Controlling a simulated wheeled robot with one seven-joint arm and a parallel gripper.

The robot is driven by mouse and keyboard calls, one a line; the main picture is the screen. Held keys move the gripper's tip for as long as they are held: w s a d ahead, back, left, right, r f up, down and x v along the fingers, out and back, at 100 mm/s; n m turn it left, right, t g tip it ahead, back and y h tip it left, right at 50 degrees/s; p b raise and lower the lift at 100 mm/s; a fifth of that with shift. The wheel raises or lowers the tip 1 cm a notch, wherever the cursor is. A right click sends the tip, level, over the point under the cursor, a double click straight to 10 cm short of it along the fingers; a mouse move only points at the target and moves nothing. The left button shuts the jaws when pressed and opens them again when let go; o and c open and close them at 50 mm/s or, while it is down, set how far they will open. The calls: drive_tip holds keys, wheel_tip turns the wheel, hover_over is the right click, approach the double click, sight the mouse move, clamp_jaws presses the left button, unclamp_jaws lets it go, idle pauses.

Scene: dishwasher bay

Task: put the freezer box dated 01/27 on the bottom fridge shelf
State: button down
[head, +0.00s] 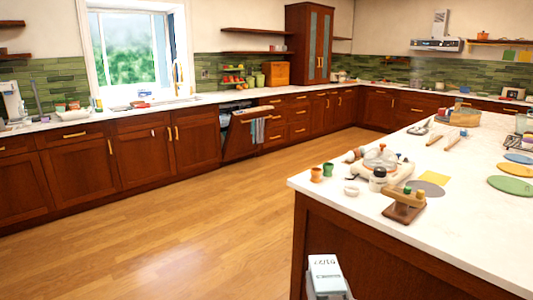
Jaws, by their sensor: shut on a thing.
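The freezer box (325,267) is at the bottom edge of the head view, in front of the island's end panel. It is pale, with a label on top that reads 01/27, printed upside down from here. My gripper (328,294) is shut on it; only a little grey of the gripper shows below and beside the box, and the lower part is cut off by the picture's edge. The fridge and its bottom shelf are not in view.
The white-topped island (460,232) fills the right side, close to the box, with jars, a board and mats on it. A dishwasher (243,133) stands with its door partly open among the far cabinets. The wooden floor (150,245) at left is clear.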

drive_tip(key=r+p, duration=1.2)
drive_tip(key=r, duration=0.1)
drive_tip(key=shift+d+p, duration=0.2)
drive_tip(key=shift+p, duration=0.15)
drive_tip(key=s+f, duration=0.1)
drive_tip(key=f, duration=0.2)
drive_tip(key=s+f, duration=0.1)
drive_tip(key=shift+s+f, duration=0.15)
drive_tip(key=shift+s, duration=0.15)
wheel_tip(320, 180, up, 6)
drive_tip(key=s, duration=0.1)
drive_tip(key=shift+s, duration=0.3)
drive_tip(key=shift+r, duration=0.2)
